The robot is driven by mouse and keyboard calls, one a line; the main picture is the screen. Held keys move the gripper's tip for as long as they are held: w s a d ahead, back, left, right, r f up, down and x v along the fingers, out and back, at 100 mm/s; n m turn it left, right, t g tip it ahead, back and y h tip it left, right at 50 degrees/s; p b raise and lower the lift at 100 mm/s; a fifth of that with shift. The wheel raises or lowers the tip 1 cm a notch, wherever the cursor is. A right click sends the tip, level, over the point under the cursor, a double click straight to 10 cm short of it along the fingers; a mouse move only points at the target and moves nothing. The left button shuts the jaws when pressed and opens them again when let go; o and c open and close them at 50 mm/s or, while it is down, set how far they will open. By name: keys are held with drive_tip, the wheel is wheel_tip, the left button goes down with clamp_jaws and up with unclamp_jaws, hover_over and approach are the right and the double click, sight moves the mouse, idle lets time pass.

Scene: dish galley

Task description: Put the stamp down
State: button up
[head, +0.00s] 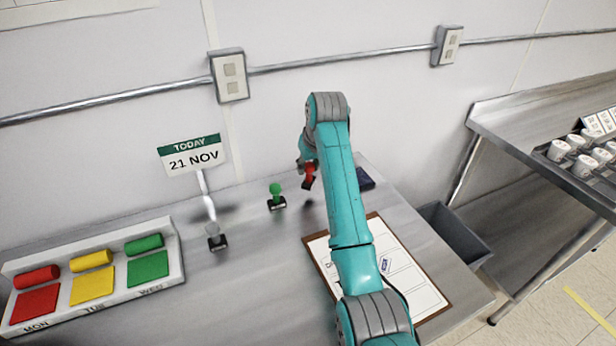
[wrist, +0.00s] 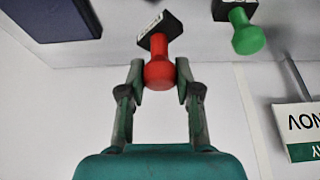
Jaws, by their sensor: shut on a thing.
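A red-handled stamp (wrist: 160,73) with a dark base is held between the fingertips of my gripper (wrist: 160,78) in the wrist view. In the head view the red stamp (head: 309,180) shows at the end of my arm, near the back of the steel table (head: 240,290) and close to the wall. It appears to be a little above the tabletop. My gripper (head: 308,165) is partly hidden by my own arm in the head view.
A green stamp (head: 276,197) stands to the left. A dark blue pad (head: 365,179) lies at right. A clipboard (head: 430,301) lies partly under my arm. A date sign (head: 193,156) and a coloured day rack (head: 180,270) are at left. Bare tabletop lies between rack and clipboard.

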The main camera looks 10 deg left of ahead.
sight(310, 174)
drive_tip(key=shift+f, duration=1.95)
drive_tip(key=shift+f, duration=0.1)
drive_tip(key=o, duration=0.9)
drive_tip(key=v, duration=1.2)
